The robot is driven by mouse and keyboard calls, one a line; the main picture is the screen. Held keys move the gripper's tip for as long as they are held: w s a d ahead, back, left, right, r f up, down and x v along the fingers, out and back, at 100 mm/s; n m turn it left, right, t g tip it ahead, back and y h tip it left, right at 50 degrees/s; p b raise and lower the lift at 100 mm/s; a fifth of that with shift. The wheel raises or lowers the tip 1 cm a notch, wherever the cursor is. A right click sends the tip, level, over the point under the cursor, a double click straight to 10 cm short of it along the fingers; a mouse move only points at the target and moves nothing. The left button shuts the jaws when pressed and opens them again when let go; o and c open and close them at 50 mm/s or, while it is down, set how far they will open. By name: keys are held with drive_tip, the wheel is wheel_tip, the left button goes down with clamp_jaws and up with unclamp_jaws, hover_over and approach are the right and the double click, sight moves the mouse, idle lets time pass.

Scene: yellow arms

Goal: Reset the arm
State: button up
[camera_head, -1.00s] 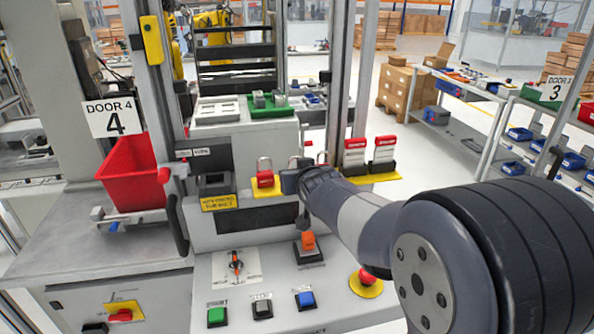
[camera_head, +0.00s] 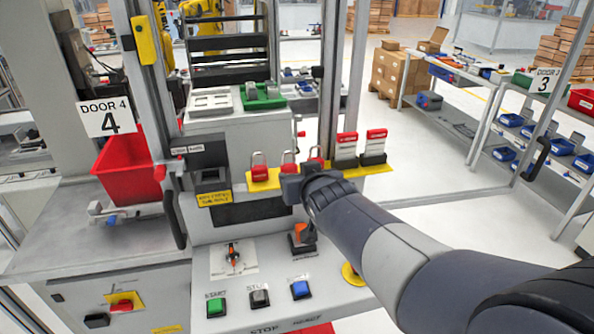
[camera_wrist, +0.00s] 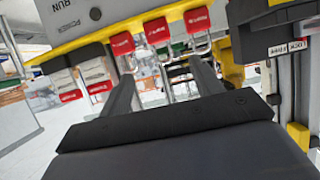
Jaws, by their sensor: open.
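My arm comes in from the lower right of the head view and ends in my gripper (camera_head: 291,189), in front of the yellow padlock rail (camera_head: 376,169). The fingers are hard to make out there. In the wrist view my gripper (camera_wrist: 161,75) shows two grey fingers spread apart with nothing held between them. Red padlocks (camera_wrist: 157,30) appear upside down beyond the fingertips. I cannot tell whether the gripper touches the rail or locks.
The sloped console below has a green button (camera_head: 215,307), a blue button (camera_head: 300,289) and an orange-topped switch (camera_head: 303,234). A red bin (camera_head: 128,168) stands at left. Shelving with blue bins (camera_head: 562,147) stands at right, with open floor before it.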

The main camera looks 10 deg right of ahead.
sight(289, 167)
drive_tip(key=shift+w+f, duration=0.1)
drive_tip(key=b+x, duration=0.4)
drive_tip(key=x, duration=0.8)
drive_tip(key=shift+f, duration=0.15)
drive_tip(key=shift+r+p, duration=0.4)
drive_tip(key=shift+r, duration=0.2)
drive_tip(key=shift+r+p, duration=0.6)
drive_tip(key=shift+f, duration=0.1)
